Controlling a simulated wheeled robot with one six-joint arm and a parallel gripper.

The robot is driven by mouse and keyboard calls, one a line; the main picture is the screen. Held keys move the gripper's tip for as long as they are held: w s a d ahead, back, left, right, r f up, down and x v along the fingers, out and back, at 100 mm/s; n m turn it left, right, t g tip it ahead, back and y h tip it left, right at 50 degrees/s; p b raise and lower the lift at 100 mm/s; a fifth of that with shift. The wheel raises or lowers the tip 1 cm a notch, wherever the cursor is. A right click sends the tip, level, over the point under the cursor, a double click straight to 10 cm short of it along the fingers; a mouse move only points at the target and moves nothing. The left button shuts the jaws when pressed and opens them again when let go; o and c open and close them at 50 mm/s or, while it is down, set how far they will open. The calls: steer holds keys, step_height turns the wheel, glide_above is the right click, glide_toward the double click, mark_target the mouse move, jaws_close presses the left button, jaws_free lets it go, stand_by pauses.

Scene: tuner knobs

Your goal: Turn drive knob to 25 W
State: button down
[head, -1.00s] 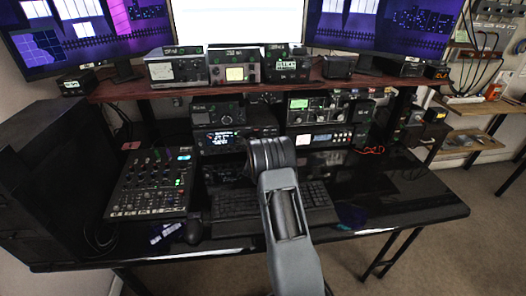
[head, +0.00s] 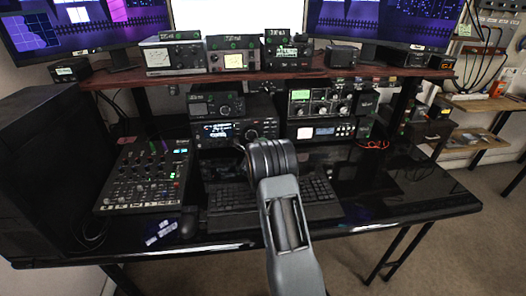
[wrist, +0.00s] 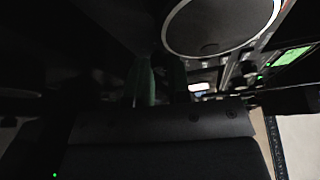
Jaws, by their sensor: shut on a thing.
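My arm reaches over the desk to the front of the left radio (head: 218,131), which has a lit display and a large dial at its right. The arm hides the gripper in the head view. In the wrist view my gripper (wrist: 160,84) shows two dim greenish fingers, close together and pointing at a dark panel. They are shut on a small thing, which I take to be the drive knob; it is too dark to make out. A large round grey knob face (wrist: 222,24) is close by at upper right. No power reading or knob mark is legible.
A mixer (head: 148,178) stands on the desk at left, with a mouse (head: 187,226) and a keyboard (head: 325,200) nearby. Another radio (head: 320,103) sits to the right. A red-brown shelf (head: 130,79) with more equipment overhangs the radios.

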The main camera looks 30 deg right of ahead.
stand_by(0.3)
steer(key=c, duration=1.1)
jaws_free()
steer(key=shift+v, duration=3.85)
steer(key=shift+w, duration=0.1)
